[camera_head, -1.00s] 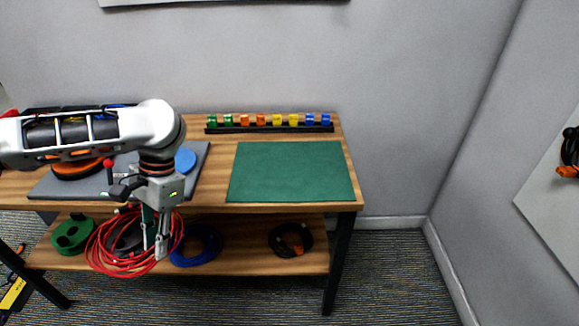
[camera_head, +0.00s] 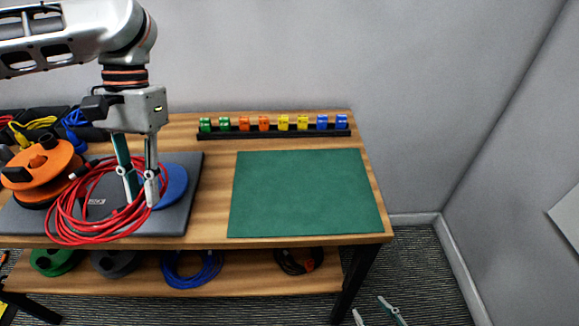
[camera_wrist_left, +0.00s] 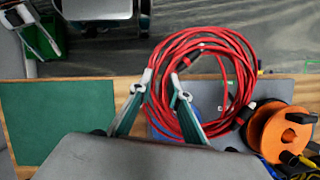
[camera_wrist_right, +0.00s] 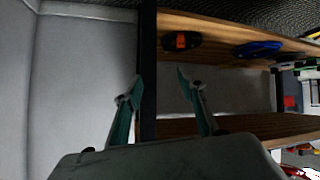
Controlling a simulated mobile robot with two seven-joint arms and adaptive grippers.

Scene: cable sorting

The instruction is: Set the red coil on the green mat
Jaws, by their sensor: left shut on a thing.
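The red coil (camera_head: 62,212) is a loose loop of red cable. It hangs from my left gripper (camera_head: 140,188), above the front of the grey mat at the left of the table. In the left wrist view the left fingers (camera_wrist_left: 163,86) are closed on the coil's (camera_wrist_left: 205,40) near side. The green mat (camera_head: 305,195) lies flat and bare on the right half of the table; it also shows in the left wrist view (camera_wrist_left: 50,120). My right gripper's fingertips (camera_head: 375,312) show at the bottom edge. In the right wrist view its fingers (camera_wrist_right: 158,85) are apart with nothing between them.
A grey mat (camera_head: 190,195) holds an orange reel (camera_head: 45,165) and a blue reel (camera_head: 172,185). A black rack (camera_head: 275,133) of coloured clips stands at the back. Green (camera_head: 50,262), blue (camera_head: 190,272) and black (camera_head: 300,260) cables lie on the lower shelf.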

